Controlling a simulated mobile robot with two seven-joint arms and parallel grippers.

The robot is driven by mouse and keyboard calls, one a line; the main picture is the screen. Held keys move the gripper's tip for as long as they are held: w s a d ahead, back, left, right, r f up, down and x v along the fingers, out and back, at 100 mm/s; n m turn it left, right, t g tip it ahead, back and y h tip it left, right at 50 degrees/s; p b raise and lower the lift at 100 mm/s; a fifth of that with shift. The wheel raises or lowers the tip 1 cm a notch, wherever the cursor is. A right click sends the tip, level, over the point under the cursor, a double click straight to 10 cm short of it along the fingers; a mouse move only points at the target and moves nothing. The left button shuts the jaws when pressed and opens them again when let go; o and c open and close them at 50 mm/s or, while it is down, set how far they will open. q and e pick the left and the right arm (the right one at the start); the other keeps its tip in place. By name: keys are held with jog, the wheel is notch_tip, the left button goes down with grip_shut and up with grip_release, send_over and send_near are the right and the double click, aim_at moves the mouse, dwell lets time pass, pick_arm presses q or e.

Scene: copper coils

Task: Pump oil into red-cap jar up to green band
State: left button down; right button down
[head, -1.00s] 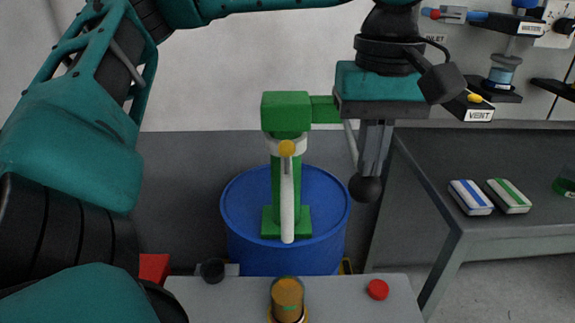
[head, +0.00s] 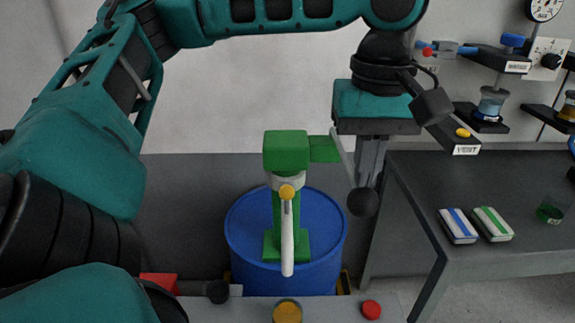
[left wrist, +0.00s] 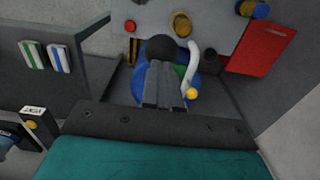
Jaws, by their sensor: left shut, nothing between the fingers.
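The green pump (head: 286,152) stands on the blue drum (head: 240,225); its pale spout (head: 287,250) points down. The pump's lever (head: 344,160) ends in a black knob (head: 362,202). My left gripper (head: 369,178) is shut and empty, its fingers right by the knob; I cannot tell if they touch. In the left wrist view the shut fingers (left wrist: 163,85) lie in front of the knob (left wrist: 160,48). A jar with amber oil (head: 287,313) is below the spout, cut off by the bottom edge; its green band does not show. A red cap (head: 371,309) lies right of it.
A dark bench (head: 490,185) at the right holds two striped blocks (head: 457,226) and a green-banded glass (head: 552,209). Wall shelves with jars hang above. A red box (head: 160,282) and a small black object (head: 217,291) lie left of the jar.

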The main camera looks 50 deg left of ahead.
pick_arm(q)
jog(key=shift+r+p, duration=0.4)
jog(key=shift+r, duration=0.25)
notch_tip(320, 180, up, 2)
jog(key=shift+w+a+r+p, duration=0.1)
jog(key=shift+r+p, duration=0.05)
jog(key=shift+p, duration=0.55)
notch_tip(320, 180, up, 8)
jog(key=shift+w+a, duration=0.25)
jog(key=shift+a, duration=0.05)
pick_arm(e)
notch_tip(320, 180, up, 3)
jog(key=shift+f, duration=0.1)
pick_arm(q)
jog(key=shift+s, duration=0.1)
pick_arm(e)
jog(key=shift+s, duration=0.1)
